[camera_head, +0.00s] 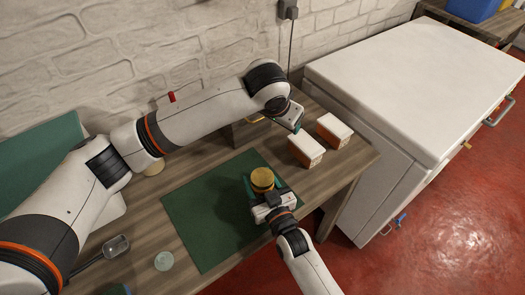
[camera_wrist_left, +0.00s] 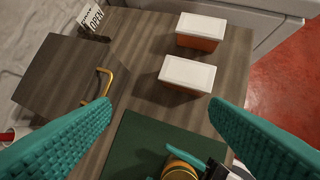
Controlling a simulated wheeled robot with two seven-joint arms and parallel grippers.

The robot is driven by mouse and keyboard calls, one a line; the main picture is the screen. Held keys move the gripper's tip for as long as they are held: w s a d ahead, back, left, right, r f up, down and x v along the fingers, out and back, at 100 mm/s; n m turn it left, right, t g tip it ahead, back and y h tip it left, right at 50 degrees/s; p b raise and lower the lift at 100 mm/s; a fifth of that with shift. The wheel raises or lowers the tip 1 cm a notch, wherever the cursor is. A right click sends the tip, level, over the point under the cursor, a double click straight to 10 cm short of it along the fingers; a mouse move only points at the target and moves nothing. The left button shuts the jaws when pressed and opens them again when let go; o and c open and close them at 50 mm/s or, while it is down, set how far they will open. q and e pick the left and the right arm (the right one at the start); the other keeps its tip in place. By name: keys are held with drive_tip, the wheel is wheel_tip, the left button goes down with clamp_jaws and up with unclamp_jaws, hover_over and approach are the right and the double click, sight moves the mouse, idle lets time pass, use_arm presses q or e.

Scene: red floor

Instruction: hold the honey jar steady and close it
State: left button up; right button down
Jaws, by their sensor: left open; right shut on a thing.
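The honey jar (camera_head: 262,178) stands upright near the right edge of the green mat, with a round gold top; I cannot tell whether its lid is fully seated. My right gripper (camera_head: 266,201) is shut on the jar from the near side and hides its lower part. The jar's gold top also shows at the bottom edge of the left wrist view (camera_wrist_left: 180,170), partly cut off. My left gripper (camera_head: 296,120) is open and empty, above the back of the table, behind and right of the jar. Its teal fingers (camera_wrist_left: 160,108) are spread wide in the left wrist view.
Two white-topped boxes (camera_head: 305,147) (camera_head: 333,127) stand right of the green mat (camera_head: 205,210). A wooden box with a gold handle (camera_wrist_left: 65,80) and an OPEN sign (camera_wrist_left: 92,17) are at the back. A pale disc (camera_head: 164,261) lies left of the mat. A white chest (camera_head: 410,85) stands right.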

sight(262, 177)
use_arm(q)
drive_tip(key=s+a+n+g, duration=0.1)
drive_tip(key=s, duration=0.1)
drive_tip(key=s+a+f+n+g+y, duration=0.1)
drive_tip(key=s+n+g, duration=0.1)
drive_tip(key=s, duration=0.1)
drive_tip(key=s+a+f+n+g+y, duration=0.1)
drive_tip(key=s+a+n+g, duration=0.1)
drive_tip(key=shift+s+f, duration=0.15)
drive_tip(key=shift+s, duration=0.25)
drive_tip(key=shift+s+a+n+g, duration=0.15)
drive_tip(key=shift+s+n+g, duration=0.15)
drive_tip(key=shift+s, duration=0.05)
drive_tip(key=shift+f, duration=4)
